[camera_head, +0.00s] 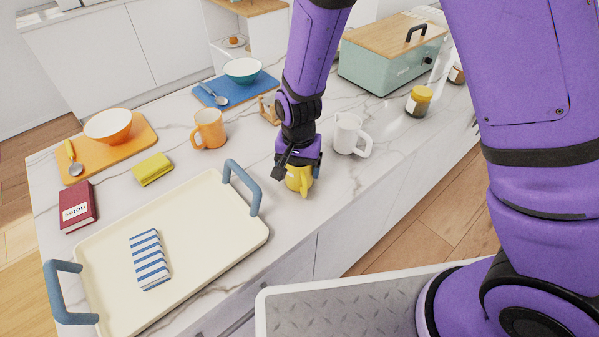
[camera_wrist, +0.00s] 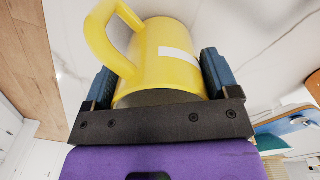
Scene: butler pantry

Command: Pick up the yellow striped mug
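The yellow mug (camera_head: 299,180) is on the marble counter, right of the cream tray, partly hidden under my gripper (camera_head: 297,165). In the wrist view the yellow mug (camera_wrist: 170,60) shows a white band on its side, and its handle points to the upper left. My gripper (camera_wrist: 160,82) has one blue-grey finger on each side of the mug, close against its walls. Whether the fingers press on it cannot be told. The mug's rim is close to the palm. I see no clear gap between the mug and the counter.
A white mug (camera_head: 347,134) stands close on the right, an orange mug (camera_head: 208,129) on the left. The cream tray (camera_head: 205,200) with blue handles holds a striped cloth (camera_head: 150,259). A jar (camera_head: 418,101) and a green box (camera_head: 385,65) are behind right. The counter's front edge is near.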

